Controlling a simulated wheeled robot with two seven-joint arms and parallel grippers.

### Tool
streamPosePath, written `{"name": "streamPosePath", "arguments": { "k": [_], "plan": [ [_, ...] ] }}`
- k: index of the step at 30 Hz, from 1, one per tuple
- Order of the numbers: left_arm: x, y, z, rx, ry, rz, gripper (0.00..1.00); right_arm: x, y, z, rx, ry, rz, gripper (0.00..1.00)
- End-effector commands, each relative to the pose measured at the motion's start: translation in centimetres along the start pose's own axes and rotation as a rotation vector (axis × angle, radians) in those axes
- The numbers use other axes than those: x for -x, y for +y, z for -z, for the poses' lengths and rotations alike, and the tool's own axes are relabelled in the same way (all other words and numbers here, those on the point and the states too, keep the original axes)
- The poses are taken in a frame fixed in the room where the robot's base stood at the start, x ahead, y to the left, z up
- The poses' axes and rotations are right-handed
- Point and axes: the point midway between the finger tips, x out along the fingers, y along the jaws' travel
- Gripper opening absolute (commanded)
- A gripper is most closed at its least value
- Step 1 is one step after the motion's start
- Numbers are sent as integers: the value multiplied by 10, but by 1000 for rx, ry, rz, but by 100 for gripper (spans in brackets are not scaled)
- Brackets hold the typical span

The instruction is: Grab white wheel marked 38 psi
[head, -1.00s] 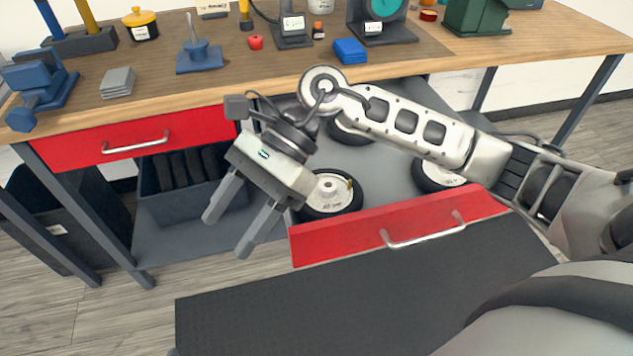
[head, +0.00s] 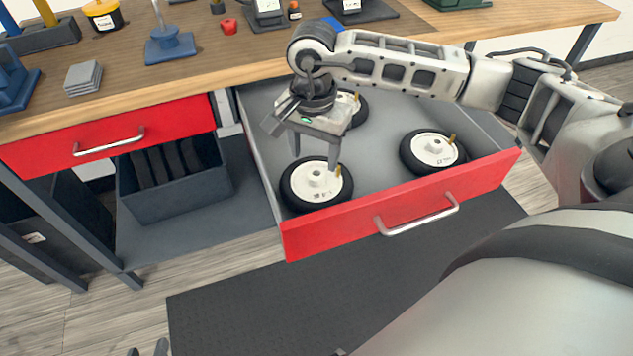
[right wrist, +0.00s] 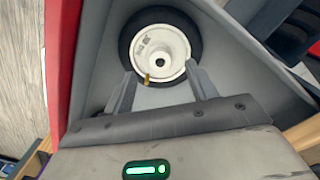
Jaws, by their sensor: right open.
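Several black-tyred wheels with white hubs lie flat in the open red-fronted drawer (head: 345,222). My right gripper (head: 315,162) is open, pointing down over the front-left wheel (head: 300,186). In the right wrist view this wheel (right wrist: 160,44) lies just beyond the two spread fingers (right wrist: 162,78), with its brass valve between them. Its hub has print too small to read. A second wheel (head: 433,150) lies at the drawer's right. A third wheel (head: 357,108) is behind, partly hidden by my right gripper. Two dark tips of my left gripper (head: 147,351) show at the bottom edge.
The wooden bench top (head: 230,62) with tools and blocks overhangs the drawer's back. A shut red drawer (head: 110,142) is to the left, with a dark bin (head: 175,195) below. Drawer walls surround the wheels. A black mat (head: 260,305) covers the floor in front.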

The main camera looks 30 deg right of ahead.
Motion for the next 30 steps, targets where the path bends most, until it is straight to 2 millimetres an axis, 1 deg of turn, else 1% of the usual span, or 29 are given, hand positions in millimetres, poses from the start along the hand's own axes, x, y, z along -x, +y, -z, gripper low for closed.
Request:
{"name": "streamPosePath", "arguments": {
  "k": [5, 10, 12, 15, 23, 24, 26, 27, 29, 30],
  "plan": [
    [1, 0, 0, -1, -2, 1, 36, -11, 1, 1, -1, -1, -2, 57],
    [3, 0, 3, -6, -5, 4, 36, -36, 3, 8, -2, -2, -4, 57],
    [2, 0, 2, -7, -6, 4, 36, -46, 2, 7, 0, -3, -3, 57],
    [2, 0, 1, -8, -8, 4, 36, -55, 2, 7, 1, -2, -1, 57],
    [1, 0, 0, -9, -10, 5, 36, -57, 2, 7, 1, -2, 1, 57],
    [1, 0, 0, -9, -10, 5, 36, -57, 2, 7, 1, -1, 1, 46],
    [1, 0, 0, -9, -10, 5, 36, -57, 2, 7, 1, -1, 1, 29],
    [1, 0, 0, -9, -10, 5, 36, -57, 2, 7, 1, -1, 1, 18],
    [1, 0, 0, -9, -10, 4, 36, -57, 2, 8, 0, -1, 1, 1],
    [1, 0, 0, -9, -10, 4, 36, -57, 2, 8, 0, -1, 1, 0]
  ]
}}
